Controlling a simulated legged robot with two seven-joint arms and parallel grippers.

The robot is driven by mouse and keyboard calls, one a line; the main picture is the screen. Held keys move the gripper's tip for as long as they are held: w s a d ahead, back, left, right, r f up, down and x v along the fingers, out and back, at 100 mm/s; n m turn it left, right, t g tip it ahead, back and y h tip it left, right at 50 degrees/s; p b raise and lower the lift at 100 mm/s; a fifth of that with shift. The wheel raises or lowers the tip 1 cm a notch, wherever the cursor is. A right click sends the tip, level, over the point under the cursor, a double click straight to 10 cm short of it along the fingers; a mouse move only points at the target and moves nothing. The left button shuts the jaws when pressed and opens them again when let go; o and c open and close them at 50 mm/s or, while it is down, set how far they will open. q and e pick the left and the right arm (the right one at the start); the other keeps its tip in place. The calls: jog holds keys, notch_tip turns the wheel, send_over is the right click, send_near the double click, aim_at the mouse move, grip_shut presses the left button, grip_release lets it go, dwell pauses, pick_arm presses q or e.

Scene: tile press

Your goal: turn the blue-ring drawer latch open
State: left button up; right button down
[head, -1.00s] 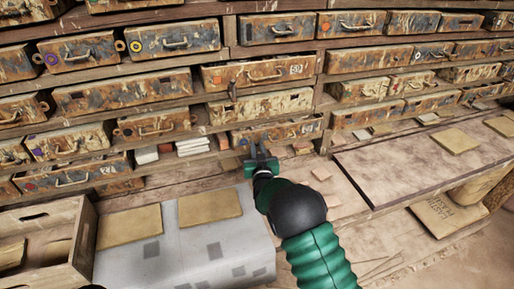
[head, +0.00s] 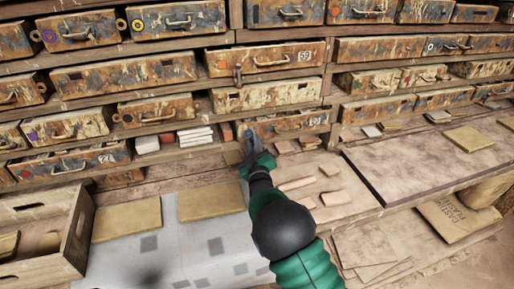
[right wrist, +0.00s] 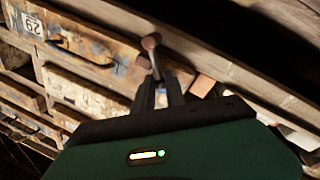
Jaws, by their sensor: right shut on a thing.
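The blue-ring drawer (head: 290,124) is a rusty, paint-worn drawer low in the middle of the rack. Its blue mark (head: 248,133) shows at its left end, just above my right gripper (head: 251,144). In the right wrist view, the fingers of my right gripper (right wrist: 160,88) are shut on a latch (right wrist: 153,56), a thin brown lever with a rounded end sticking out beyond the fingertips. The latch is mostly hidden by the gripper in the head view, and its exact angle there cannot be told. My left gripper is in neither view.
Drawer 59 (head: 270,60) is above, with a latch hanging at its left. White tiles (head: 195,136) lie on a shelf left of my gripper. A wooden crate (head: 76,236) stands at the lower left. Loose tiles (head: 296,184) lie on the bench right of my forearm.

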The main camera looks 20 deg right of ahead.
jog(key=shift+a+f+n+t+y+b, duration=0.15)
jog(key=shift+a+f+n+y+b, duration=0.35)
jog(key=shift+f+n+b, duration=1.1)
jog(key=shift+a+f+n+t+y+b, duration=0.2)
jog(key=shift+n+y+b, duration=0.55)
jog(key=shift+n, duration=1.9)
jog(key=shift+a+f+n+t+y+b, duration=0.15)
jog(key=shift+a+f+n+y+b, duration=0.4)
jog(key=shift+n+b, duration=1.25)
jog(key=shift+d+f+n+p, duration=0.1)
jog(key=shift+f+n+p, duration=0.15)
jog(key=shift+n+p, duration=0.15)
jog(key=c, duration=1.5)
grip_release()
jog(key=shift+c, duration=0.2)
